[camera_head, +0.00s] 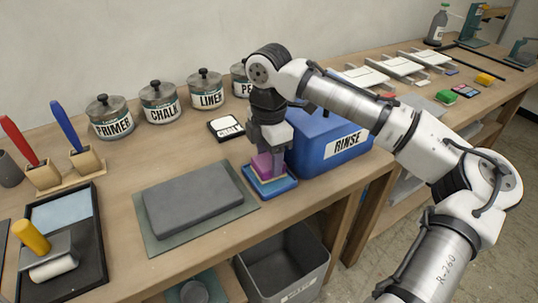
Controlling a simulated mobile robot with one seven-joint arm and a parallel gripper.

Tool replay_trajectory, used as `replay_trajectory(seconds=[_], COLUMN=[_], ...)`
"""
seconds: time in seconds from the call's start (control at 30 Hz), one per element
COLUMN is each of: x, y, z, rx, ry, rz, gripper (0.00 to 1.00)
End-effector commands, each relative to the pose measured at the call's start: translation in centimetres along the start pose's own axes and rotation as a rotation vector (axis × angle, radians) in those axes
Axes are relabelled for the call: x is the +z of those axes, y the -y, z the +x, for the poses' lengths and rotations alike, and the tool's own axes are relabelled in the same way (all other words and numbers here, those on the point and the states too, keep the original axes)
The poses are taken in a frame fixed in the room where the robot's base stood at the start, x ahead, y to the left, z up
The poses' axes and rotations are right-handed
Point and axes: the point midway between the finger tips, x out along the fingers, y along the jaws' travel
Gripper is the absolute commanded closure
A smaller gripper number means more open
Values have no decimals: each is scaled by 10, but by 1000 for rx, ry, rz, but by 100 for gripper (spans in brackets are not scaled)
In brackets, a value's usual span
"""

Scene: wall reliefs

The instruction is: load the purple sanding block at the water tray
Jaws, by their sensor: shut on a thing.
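My gripper (270,148) points down and is shut on the purple sanding block (262,166). The block is at a small, shallow blue tray (284,188), which looks like the water tray. A thin tan layer shows between the purple block and the tray's blue rim. I cannot tell whether the block's underside touches the tray's inside. My gripper hides part of the block and the back of the tray.
A blue RINSE bin (318,148) stands close on the right. A grey slab (194,199) on a green mat lies to the left. Labelled lidded pots, such as CHALK (159,103), line the back. A grey bin (286,265) stands below the table edge.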

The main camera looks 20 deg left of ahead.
Motion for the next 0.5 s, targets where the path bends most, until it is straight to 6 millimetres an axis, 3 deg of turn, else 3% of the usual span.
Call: replay_trajectory(seconds=[0.5], x=[0], y=[0], z=[3], rx=[0], ry=[-1], rz=[0], gripper=[64])
